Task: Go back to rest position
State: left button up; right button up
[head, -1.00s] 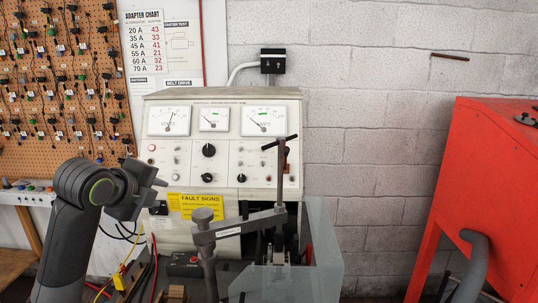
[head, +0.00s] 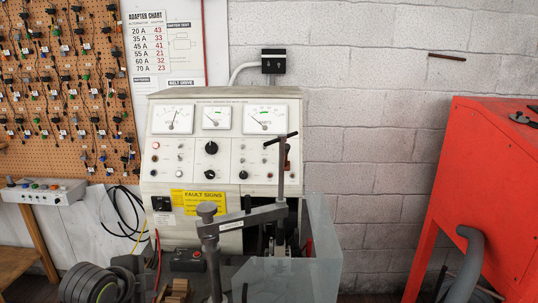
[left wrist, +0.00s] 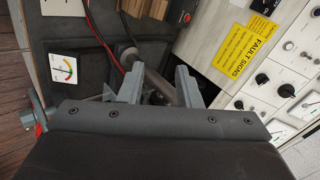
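My left gripper (head: 128,279) is low at the left of the head view, in front of the test bench (head: 222,104) and partly cut off by the bottom edge. In the left wrist view its two fingers (left wrist: 158,85) stand apart with nothing held between them. A dark grey bar lies beyond the fingers there. My right gripper is not in view.
A clamp post with a T-handle (head: 281,139) and a clear guard (head: 322,245) stand at the bench front. A red cabinet (head: 485,190) is at the right. A switch box (head: 45,193) is at the left. Cables (left wrist: 98,40) run near the left fingers.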

pick_arm(q)
jog(key=s+a+f+n+g+y, duration=0.1)
jog(key=s+f+n+g, duration=0.1)
jog(key=s+f+n, duration=0.65)
jog(key=s+a+f+n+g+y, duration=0.1)
jog(key=s+f+n+g, duration=0.2)
jog(key=s, duration=1)
jog(key=s+a+f+n+y, duration=0.1)
jog(key=s+a+f+n, duration=0.1)
jog(key=s+f+n, duration=0.55)
jog(key=s+a+f+m+g+b, duration=0.1)
jog(key=s+f+m+g, duration=0.15)
jog(key=f, duration=2.25)
jog(key=s+d+f+h+b, duration=0.1)
jog(key=s+f, duration=1.5)
jog(key=f, duration=0.2)
jog(key=shift+g, duration=0.25)
dwell(0.5)
